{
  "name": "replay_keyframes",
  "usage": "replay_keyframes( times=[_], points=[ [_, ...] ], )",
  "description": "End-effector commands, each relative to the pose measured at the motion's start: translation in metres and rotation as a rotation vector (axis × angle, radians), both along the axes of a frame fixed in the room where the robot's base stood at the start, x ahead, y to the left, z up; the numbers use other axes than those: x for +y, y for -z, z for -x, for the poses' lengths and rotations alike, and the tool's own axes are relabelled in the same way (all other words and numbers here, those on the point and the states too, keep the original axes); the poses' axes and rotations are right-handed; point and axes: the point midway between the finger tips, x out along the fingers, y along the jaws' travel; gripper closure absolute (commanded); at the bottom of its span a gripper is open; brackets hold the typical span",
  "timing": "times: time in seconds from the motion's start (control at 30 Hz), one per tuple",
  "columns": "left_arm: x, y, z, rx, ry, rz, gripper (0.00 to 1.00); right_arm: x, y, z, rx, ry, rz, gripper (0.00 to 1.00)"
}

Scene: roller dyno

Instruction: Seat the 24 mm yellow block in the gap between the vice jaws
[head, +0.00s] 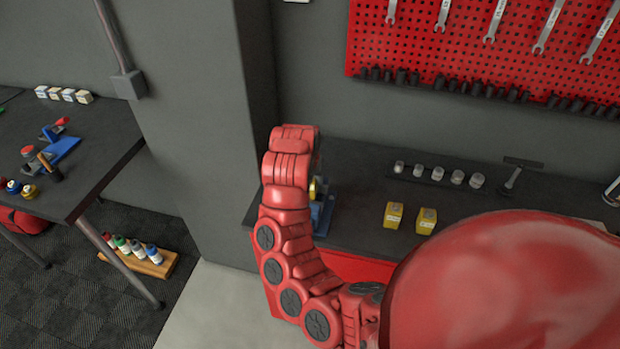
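A blue vice (323,215) stands at the left end of the dark workbench, mostly hidden behind my red arm. A small yellow piece (313,188) shows at the vice, beside the arm; I cannot tell whether it is a block or whether it sits between the jaws. Two yellow blocks with pale labels, one on the left (393,215) and one on the right (426,220), stand on the bench right of the vice. The labels are too small to read. My red arm comes in from the lower right and bends up in front of the vice. Neither gripper's fingers show.
A dark rack with several metal cylinders (457,177) stands at the back of the bench (362,172), with a T-handled tool (514,178) to its right. A grey pillar (195,110) stands left of the bench. My large red arm part covers the lower right.

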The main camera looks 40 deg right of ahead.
Motion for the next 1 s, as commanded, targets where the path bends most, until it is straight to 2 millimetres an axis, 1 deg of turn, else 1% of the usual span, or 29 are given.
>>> replay_keyframes(
  times=[0.27, 0.93, 0.97, 1.0],
  points=[
    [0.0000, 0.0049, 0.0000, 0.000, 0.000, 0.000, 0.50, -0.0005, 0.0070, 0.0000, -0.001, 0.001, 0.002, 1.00],
    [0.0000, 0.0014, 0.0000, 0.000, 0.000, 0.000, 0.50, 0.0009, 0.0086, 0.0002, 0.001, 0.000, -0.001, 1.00],
    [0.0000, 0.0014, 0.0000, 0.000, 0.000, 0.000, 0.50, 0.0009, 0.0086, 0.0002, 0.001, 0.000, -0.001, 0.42],
    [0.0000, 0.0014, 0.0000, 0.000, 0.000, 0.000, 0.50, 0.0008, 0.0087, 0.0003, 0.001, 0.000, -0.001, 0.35]
  ],
)
